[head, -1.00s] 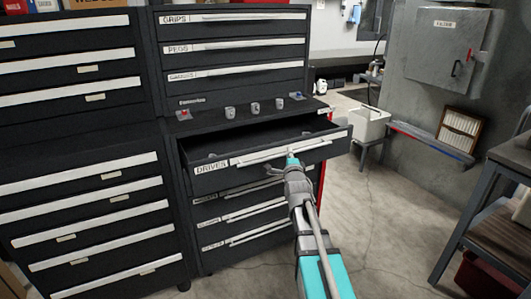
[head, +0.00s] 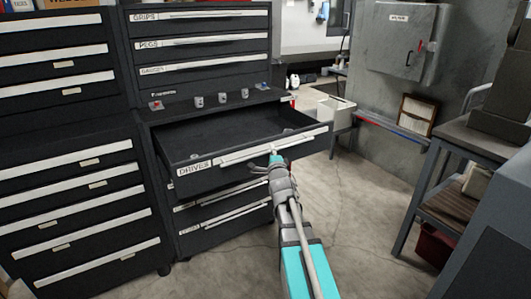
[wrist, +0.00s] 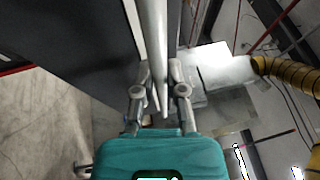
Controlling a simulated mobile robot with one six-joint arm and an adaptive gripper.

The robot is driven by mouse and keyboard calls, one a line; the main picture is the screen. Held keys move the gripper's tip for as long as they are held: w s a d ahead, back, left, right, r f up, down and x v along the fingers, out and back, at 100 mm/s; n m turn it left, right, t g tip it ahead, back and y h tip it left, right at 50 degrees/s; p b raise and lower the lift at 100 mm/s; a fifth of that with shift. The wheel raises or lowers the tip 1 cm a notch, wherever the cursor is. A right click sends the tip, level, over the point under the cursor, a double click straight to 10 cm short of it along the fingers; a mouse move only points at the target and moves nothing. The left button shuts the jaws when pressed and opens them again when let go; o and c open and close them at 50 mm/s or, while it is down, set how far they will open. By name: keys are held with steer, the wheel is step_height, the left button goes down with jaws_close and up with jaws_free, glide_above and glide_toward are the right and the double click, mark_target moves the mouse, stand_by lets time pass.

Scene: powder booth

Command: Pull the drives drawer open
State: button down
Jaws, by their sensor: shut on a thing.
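The drives drawer (head: 182,162) is pulled well out of the black cabinet in the head view, with its "DRIVES" label at the left of its front. Its dark interior shows, with a small item near the right end. My gripper (head: 275,160) is at the middle of the drawer front, shut on the drawer's long pale bar handle (head: 235,156). In the wrist view the handle (wrist: 157,40) runs between the two fingers of my gripper (wrist: 158,105). The fingertips are partly hidden by my wrist in the head view.
Several small items, including a grey cup (head: 198,101), stand on the cabinet ledge above the drawer. Shut drawers lie below. Another black cabinet (head: 70,150) stands at left. A workbench (head: 470,145) is at right, with clear floor (head: 365,200) between.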

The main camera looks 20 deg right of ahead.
steer(key=shift+s+d, duration=0.15)
steer(key=shift+d, duration=0.05)
steer(key=c, duration=0.8)
jaws_free()
steer(key=shift+d, duration=0.1)
steer(key=shift+o, duration=0.6)
steer(key=shift+a, duration=0.2)
steer(key=shift+s, duration=0.15)
